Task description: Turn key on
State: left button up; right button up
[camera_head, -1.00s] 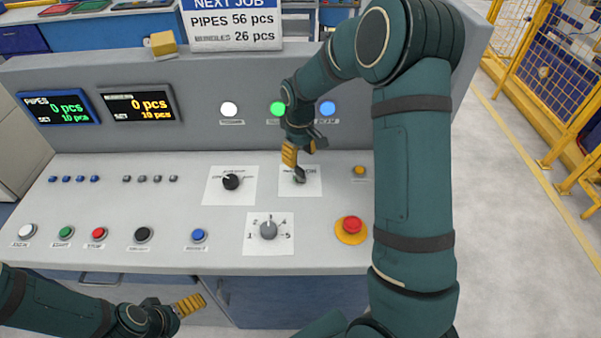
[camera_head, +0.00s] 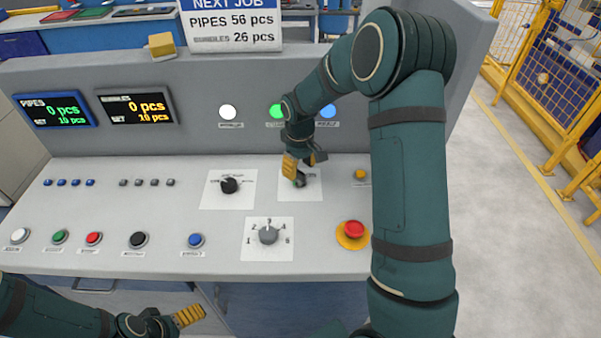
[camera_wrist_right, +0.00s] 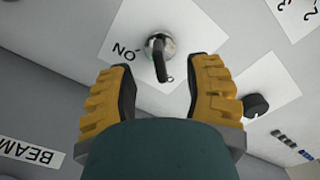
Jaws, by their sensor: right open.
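The key switch (camera_head: 299,181) sits on a white label plate (camera_head: 313,190) on the grey console, partly hidden by my right gripper. In the right wrist view the key (camera_wrist_right: 160,60) stands in a round metal lock, with "ON" printed to one side. My right gripper (camera_head: 303,172) is over the key; in the right wrist view its two yellow fingers (camera_wrist_right: 158,88) are spread wide on either side of the key, apart from it. My left gripper (camera_head: 190,316) is at the bottom left, in front of the console edge; its jaw opening cannot be made out.
A black selector knob (camera_head: 229,186) is left of the key, and a grey numbered dial (camera_head: 268,235) is in front. A red emergency button (camera_head: 354,229) and a small yellow button (camera_head: 360,174) are to the right. Coloured push buttons line the console's front left.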

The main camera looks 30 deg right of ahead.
aim_at(300, 171)
jog(key=shift+f+b, duration=0.95)
jog(key=shift+f, duration=0.7)
grip_shut()
